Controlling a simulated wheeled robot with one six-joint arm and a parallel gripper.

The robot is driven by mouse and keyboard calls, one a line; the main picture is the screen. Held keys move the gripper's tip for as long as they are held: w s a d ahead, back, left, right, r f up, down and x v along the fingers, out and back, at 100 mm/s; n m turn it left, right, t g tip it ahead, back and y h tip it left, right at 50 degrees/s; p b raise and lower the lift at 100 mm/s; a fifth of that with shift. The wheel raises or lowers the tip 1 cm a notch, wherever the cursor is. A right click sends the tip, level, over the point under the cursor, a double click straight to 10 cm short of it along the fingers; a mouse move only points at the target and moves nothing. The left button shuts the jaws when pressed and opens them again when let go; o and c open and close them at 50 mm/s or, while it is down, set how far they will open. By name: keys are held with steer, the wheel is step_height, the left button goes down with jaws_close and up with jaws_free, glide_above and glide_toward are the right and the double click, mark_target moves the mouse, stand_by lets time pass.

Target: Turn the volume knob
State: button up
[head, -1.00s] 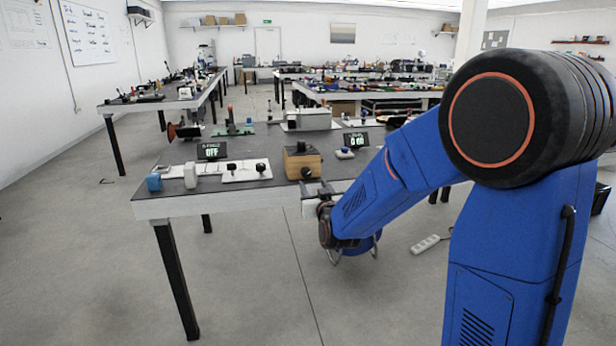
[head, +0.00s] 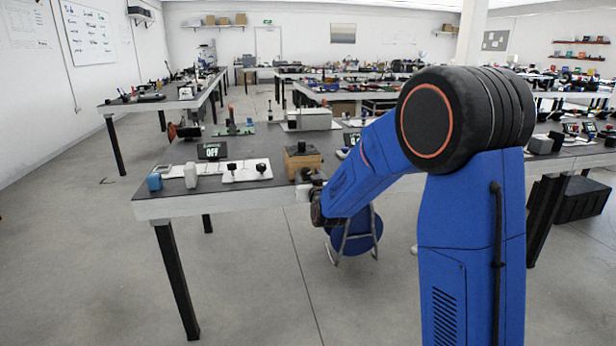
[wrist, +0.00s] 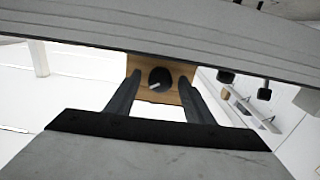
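The volume knob (wrist: 159,75) is round and black with a light pointer mark. It is on the face of a wooden box (head: 301,161), which stands at the front edge of the table (head: 160,208). The box also shows in the wrist view (wrist: 143,67). My gripper (wrist: 160,84) is open, with one dark finger on each side of the knob. Gaps show between the fingers and the knob; I cannot tell how far the fingertips reach along it. In the head view my gripper (head: 309,180) is small at the box's front and hides the knob.
Left of the box are a white panel with black knobs (head: 247,171), a white block (head: 190,176), a blue block (head: 154,182) and a display reading OFF (head: 211,151). A blue stool (head: 356,236) stands below the table's front edge.

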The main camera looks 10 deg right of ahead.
steer(key=c, duration=1)
steer(key=shift+m, duration=0.3)
steer(key=m, duration=0.6)
steer(key=shift+m, duration=0.3)
steer(key=m, duration=0.4)
steer(key=shift+d+m, duration=0.1)
steer(key=shift+m, duration=0.3)
steer(key=o, duration=1.1)
steer(key=shift+c, duration=0.2)
steer(key=shift+f, duration=0.1)
